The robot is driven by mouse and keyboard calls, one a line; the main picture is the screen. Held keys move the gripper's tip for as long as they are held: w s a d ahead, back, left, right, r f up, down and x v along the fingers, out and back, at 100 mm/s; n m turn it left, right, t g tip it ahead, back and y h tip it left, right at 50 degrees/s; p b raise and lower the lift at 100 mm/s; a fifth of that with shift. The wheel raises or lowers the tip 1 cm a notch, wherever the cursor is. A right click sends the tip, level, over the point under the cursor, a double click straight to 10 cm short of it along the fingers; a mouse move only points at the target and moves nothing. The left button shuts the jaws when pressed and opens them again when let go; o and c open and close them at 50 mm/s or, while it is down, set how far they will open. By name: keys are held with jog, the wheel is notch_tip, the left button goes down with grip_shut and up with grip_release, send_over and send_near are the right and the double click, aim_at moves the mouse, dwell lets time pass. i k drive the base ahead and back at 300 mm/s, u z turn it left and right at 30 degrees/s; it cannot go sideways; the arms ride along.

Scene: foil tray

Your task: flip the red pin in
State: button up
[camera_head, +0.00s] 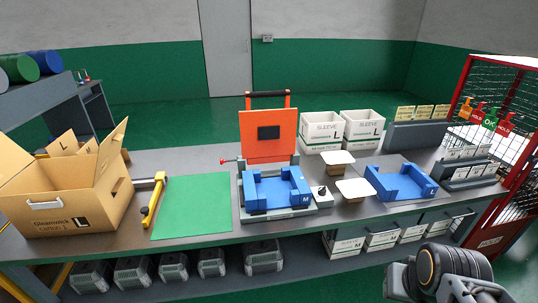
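A small red-tipped pin (223,161) sticks out to the left of the fixture, near the hinge side of its raised orange lid (267,136). The lid stands upright with a black pad on its face and a black handle (267,94) on top. Below it, a blue nest marked M (265,202) sits on the grey fixture base (250,214) and looks empty. Part of my arm shows at the bottom right, well away from the pin. I cannot make out any gripper fingers there.
A green mat (193,205) and a yellow-handled tool (155,198) lie left of the fixture, beside an open cardboard box (75,195).

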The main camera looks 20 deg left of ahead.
aim_at(222, 160)
jog(key=z, duration=0.7)
jog(key=k, duration=1.05)
jog(key=u, duration=1.6)
jog(key=i, duration=0.5)
jog(key=z, duration=0.55)
jog(key=k, duration=0.7)
jog(key=z, duration=0.3)
jog(key=i, duration=1.1)
jog(key=u, duration=1.4)
jog(key=i, duration=1.3)
jog(key=u, duration=1.25)
